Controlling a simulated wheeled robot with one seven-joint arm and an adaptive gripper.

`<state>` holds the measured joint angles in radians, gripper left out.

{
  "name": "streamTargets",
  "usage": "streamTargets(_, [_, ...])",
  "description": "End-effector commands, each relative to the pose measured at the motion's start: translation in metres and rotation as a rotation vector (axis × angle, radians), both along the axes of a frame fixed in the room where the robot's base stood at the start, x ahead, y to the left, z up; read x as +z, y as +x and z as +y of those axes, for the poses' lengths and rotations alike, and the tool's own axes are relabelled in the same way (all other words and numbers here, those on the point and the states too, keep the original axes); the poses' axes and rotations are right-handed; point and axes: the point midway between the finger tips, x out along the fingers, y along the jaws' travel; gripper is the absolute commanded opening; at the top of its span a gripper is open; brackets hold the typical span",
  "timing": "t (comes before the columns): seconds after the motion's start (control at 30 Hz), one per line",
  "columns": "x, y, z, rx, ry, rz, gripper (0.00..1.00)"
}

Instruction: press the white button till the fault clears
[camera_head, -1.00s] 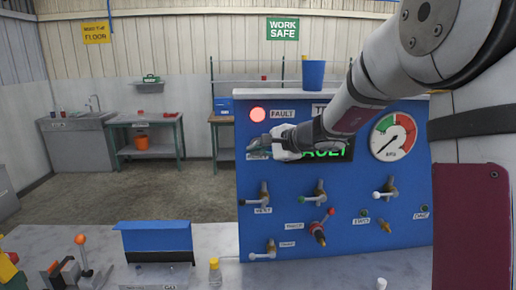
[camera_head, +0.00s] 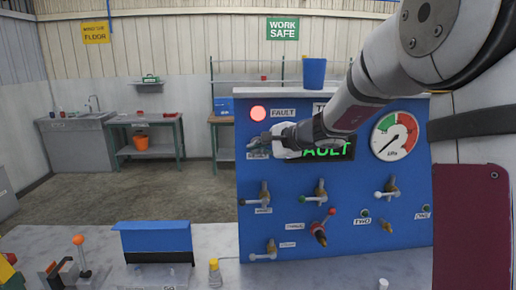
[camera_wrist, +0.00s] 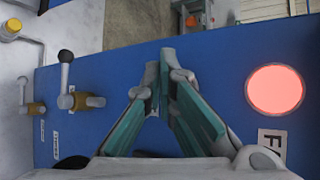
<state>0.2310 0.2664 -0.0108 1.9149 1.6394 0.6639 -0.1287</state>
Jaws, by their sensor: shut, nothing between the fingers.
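The blue panel (camera_head: 300,240) stands on the bench, with a lit red fault lamp (camera_head: 258,113) at its upper left. The lamp also glows at the right in the wrist view (camera_wrist: 275,90). A display (camera_head: 325,149) shows green text ending in "AULT". My gripper (camera_head: 254,144) is at the panel's upper left, just below the lamp. In the wrist view, its fingertips (camera_wrist: 167,72) are together and empty. I cannot make out the white button; my gripper may hide it. Contact with the panel cannot be told.
Valves with levers (camera_head: 320,193) line the panel below my gripper. A gauge (camera_head: 394,137) is at its right, and a blue cup (camera_head: 314,72) stands on top.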

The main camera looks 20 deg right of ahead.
Motion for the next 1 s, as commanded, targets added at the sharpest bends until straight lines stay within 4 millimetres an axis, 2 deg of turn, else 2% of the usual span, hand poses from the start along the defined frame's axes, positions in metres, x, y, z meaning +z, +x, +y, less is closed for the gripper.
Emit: streamTargets(1.0, [0.0003, 0.0078, -0.0017, 0.0, 0.0, -0.001, 0.0])
